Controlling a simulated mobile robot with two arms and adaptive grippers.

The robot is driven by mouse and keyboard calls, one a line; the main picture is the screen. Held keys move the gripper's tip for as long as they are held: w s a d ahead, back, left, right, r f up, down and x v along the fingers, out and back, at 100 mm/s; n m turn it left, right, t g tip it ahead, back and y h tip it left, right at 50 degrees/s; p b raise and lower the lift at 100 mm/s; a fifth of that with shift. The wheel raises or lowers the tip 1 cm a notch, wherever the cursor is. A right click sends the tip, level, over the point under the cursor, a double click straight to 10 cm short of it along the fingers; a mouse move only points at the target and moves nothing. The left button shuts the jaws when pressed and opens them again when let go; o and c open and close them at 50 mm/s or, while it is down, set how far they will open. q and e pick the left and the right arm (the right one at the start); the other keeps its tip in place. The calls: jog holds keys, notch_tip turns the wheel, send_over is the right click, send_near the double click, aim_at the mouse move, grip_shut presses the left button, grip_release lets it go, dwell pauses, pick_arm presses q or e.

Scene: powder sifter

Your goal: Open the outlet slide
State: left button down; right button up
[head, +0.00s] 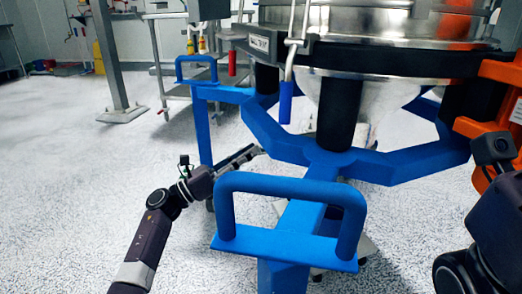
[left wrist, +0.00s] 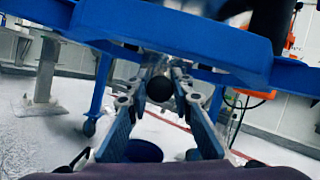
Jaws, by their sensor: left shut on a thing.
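The sifter (head: 385,22) is a round steel drum on a blue frame in the head view. Its outlet slide is hidden there behind the frame. My left gripper (head: 252,153) reaches in from the left, low beside the frame, its tips near the blue beam. In the left wrist view a round black knob (left wrist: 160,89) sits between the fingers of the left gripper (left wrist: 163,76), which is shut on it. I cannot tell how far the slide is out. My right arm shows at the right edge of the head view; its fingers are out of the picture.
The blue frame (head: 390,165) and its front handle (head: 290,187) stand close to my left arm. A blue-gripped lever (head: 285,102) hangs above. Orange parts (head: 500,72) are at the right. The speckled floor at left is clear. A steel cart (head: 165,60) stands behind.

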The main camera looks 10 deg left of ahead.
pick_arm(q)
jog(key=s+a, duration=0.4)
jog(key=a, duration=0.2)
jog(key=shift+a, duration=0.2)
jog(key=c, duration=1.7)
grip_release()
jog(key=shift+f, duration=0.1)
jog(key=v, duration=1.2)
